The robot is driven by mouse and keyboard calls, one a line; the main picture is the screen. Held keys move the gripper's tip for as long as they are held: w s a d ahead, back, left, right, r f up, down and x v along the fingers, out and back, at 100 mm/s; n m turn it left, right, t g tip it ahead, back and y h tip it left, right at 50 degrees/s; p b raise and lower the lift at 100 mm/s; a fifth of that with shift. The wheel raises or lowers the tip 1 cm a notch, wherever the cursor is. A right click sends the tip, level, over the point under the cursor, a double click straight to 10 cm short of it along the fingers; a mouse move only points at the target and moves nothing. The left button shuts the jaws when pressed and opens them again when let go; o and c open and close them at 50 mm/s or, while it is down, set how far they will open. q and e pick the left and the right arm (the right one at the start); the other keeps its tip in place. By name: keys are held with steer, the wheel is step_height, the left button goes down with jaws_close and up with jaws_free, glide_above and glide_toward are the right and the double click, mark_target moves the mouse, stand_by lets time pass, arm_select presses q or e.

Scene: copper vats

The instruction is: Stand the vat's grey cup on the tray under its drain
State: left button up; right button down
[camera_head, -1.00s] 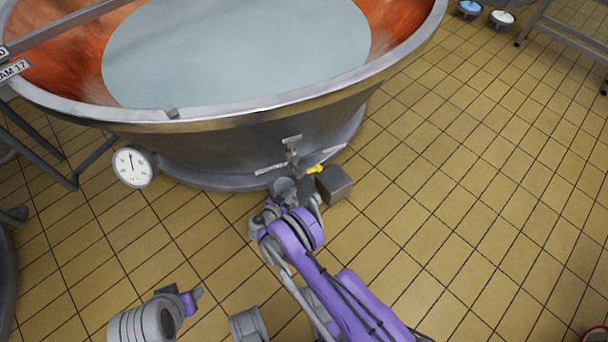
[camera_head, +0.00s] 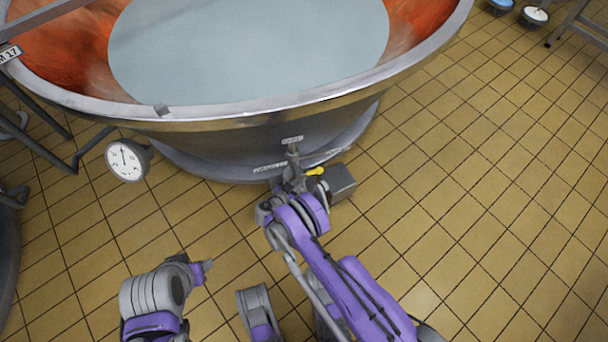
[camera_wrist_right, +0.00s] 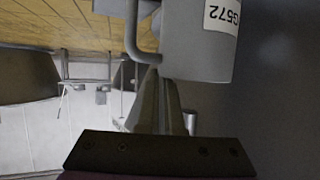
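The vat (camera_head: 250,140) fills the top of the head view, holding pale liquid. Its drain (camera_head: 293,158) comes out low on the near side, with a yellow lever (camera_head: 315,171) beside it. My right gripper (camera_head: 290,184) is just under the drain; its fingers are mostly hidden by the wrist. In the right wrist view its two fingers (camera_wrist_right: 160,85) are close together at the handle of the grey cup (camera_wrist_right: 190,45), which has a white "G572" label and appears held. The cup cannot be made out clearly in the head view. I cannot pick out the tray for certain; it may be hidden behind my gripper.
A grey box (camera_head: 340,182) stands on the floor just right of the drain. A round dial (camera_head: 126,160) is on the vat's left side. Metal framing (camera_head: 45,150) stands at the left. The tiled floor (camera_head: 480,200) is clear at right.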

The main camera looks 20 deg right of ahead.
steer(key=shift+f, duration=0.2)
steer(key=shift+r, duration=0.1)
steer(key=c, duration=1.1)
jaws_free()
steer(key=shift+o, duration=0.2)
steer(key=shift+s+a, duration=0.1)
steer(key=p+v, duration=0.2)
steer(key=v, duration=1)
